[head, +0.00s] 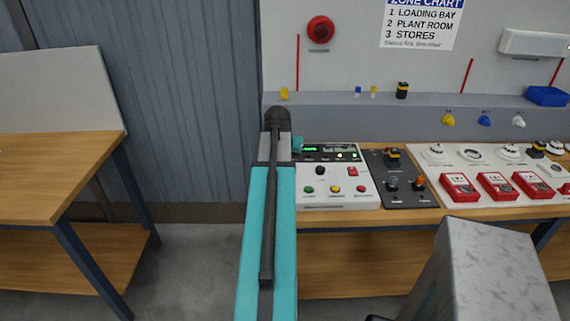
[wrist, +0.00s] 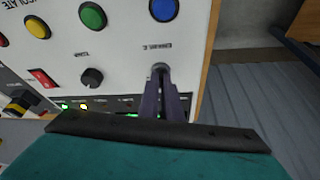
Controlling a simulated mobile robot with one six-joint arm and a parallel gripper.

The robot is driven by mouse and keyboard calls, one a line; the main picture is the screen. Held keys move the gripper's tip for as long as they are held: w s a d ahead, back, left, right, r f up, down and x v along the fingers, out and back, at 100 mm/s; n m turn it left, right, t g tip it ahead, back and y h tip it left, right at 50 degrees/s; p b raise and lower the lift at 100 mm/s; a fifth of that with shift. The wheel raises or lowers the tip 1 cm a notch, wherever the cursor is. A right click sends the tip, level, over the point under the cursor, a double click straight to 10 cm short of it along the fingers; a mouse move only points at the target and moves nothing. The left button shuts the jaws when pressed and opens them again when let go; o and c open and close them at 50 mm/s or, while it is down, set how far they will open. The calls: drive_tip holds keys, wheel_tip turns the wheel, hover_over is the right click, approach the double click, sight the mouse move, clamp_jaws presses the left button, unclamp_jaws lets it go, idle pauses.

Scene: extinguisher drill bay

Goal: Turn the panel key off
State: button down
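The control panel (head: 338,190) lies on the bench just right of my arm in the head view. It fills the upper left of the wrist view, turned around. The panel key (wrist: 160,69) is a small grey round piece near the panel's edge, beside a printed label and the blue button (wrist: 163,9). The dark fingers of my gripper (wrist: 163,78) are close together with their tips at the key, and look shut on it. They cover most of the key, so its turn angle cannot be read. In the head view my arm hides the key and fingertips.
Close to the key are a black knob (wrist: 91,78), a red rocker switch (wrist: 43,78), a green button (wrist: 92,15) and a yellow button (wrist: 37,27). A dark switch box (head: 405,192) and several red call points stand further right. A wooden table (head: 50,180) stands left.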

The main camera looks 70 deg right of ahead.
drive_tip(key=shift+s+n+t, duration=0.1)
drive_tip(key=shift+n+t, duration=0.4)
drive_tip(key=shift+n, duration=1)
drive_tip(key=c, duration=2)
unclamp_jaws()
drive_tip(key=shift+r, duration=0.1)
drive_tip(key=shift+b+v, duration=1)
drive_tip(key=shift+v, duration=5.8)
drive_tip(key=shift+s+d, duration=0.1)
drive_tip(key=shift+d, duration=0.05)
